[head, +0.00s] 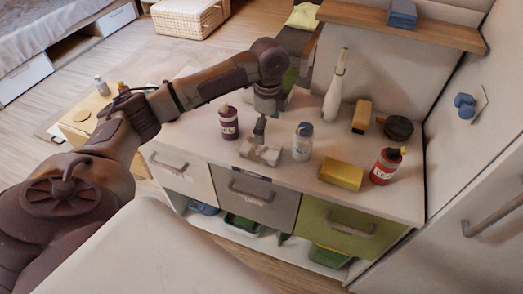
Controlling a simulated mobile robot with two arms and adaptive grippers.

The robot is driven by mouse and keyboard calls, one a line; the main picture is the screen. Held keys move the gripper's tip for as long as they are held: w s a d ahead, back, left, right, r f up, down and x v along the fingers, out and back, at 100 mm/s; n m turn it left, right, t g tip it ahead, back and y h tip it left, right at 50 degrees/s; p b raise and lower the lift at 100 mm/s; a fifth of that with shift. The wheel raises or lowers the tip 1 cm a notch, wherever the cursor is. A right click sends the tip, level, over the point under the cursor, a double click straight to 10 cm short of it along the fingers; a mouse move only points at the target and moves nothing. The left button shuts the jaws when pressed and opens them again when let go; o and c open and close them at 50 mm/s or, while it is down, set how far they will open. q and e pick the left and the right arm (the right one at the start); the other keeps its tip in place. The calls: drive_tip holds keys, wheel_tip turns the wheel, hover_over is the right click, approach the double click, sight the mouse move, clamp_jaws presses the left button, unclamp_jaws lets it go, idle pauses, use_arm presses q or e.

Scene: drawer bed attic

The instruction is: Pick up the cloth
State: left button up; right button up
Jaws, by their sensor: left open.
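A small grey-white patterned slab (260,153), which looks like a folded cloth, lies on the white counter (200,137) near its front edge. My left gripper (260,130) points down just above and behind it, with its jaws open. Whether the fingertips touch the cloth cannot be told from this angle. A folded blue cloth-like stack (401,14) lies on the wooden shelf (400,27) at the top right. My right gripper is not in view.
A purple bottle (229,123) stands close left of the cloth and a clear jar (302,142) close right. Farther right are a yellow sponge (341,174), a red bottle (386,166) and a black pan (398,128). A white bottle (336,88) stands behind. Drawers (257,199) lie below.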

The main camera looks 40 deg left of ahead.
sight(266, 149)
use_arm(q)
wheel_tip(266, 149, down, 5)
drive_tip(key=shift+r, duration=0.15)
drive_tip(key=shift+a+f+p, duration=0.1)
drive_tip(key=shift+f+p, duration=0.8)
drive_tip(key=shift+f, duration=1.8)
drive_tip(key=c, duration=1.2)
